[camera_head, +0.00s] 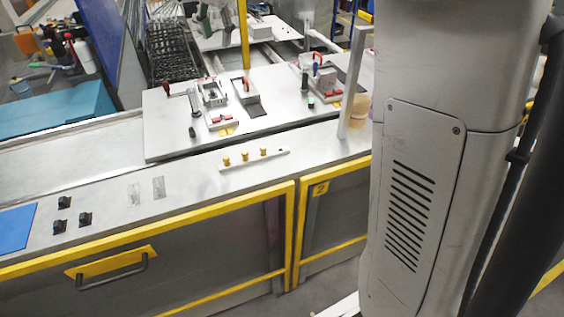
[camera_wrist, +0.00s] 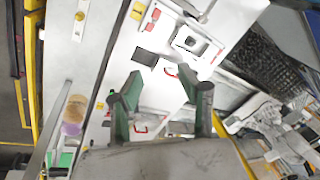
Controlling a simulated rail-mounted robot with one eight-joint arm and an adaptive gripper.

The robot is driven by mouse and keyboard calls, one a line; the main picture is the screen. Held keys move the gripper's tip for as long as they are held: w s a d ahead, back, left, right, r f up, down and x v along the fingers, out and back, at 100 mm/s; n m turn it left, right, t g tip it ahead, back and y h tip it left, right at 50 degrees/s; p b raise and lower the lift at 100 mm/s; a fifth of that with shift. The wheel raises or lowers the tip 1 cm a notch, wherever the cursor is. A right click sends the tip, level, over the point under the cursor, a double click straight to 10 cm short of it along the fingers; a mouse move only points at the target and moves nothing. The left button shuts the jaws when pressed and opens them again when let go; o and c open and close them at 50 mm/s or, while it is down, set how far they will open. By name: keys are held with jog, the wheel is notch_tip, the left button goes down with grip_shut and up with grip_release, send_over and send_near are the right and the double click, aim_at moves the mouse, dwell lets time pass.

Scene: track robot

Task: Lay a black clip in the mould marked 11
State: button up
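Three small black pieces, which look like the black clips, lie on the bench at the lower left of the head view: a far clip (camera_head: 64,202), a near left clip (camera_head: 58,226) and a right clip (camera_head: 85,219). Several mould-like fixtures stand on a pale plate (camera_head: 165,140), among them a framed fixture (camera_head: 212,93). No number 11 is legible, so I cannot tell which mould bears it. My gripper (camera_wrist: 157,72) shows its green fingers wide apart and empty in the wrist view, over the plate. I cannot make it out in the head view.
A white bar with yellow knobs (camera_head: 245,158) lies along the bench. A blue sheet (camera_head: 15,227) is at the far left. A tan cylinder (camera_head: 359,108) and upright post (camera_head: 355,75) stand at the plate's right. Fixtures with red handles (camera_head: 166,88) rise from the plate.

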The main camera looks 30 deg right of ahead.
jog(key=s+n+t, duration=0.1)
jog(key=s+n, duration=0.2)
jog(key=s, duration=0.9)
jog(key=s+f+n+t, duration=0.1)
jog(key=s+f, duration=0.3)
jog(key=s, duration=0.4)
jog(key=s+f+n+t, duration=0.1)
jog(key=s+f+n, duration=0.3)
jog(key=s, duration=0.4)
jog(key=s+f+n+t, duration=0.1)
jog(key=s+f+n, duration=0.2)
jog(key=s+f, duration=0.3)
jog(key=shift+s, duration=1.05)
jog(key=shift+a, duration=0.1)
notch_tip(320, 180, down, 8)
jog(key=b, duration=0.8)
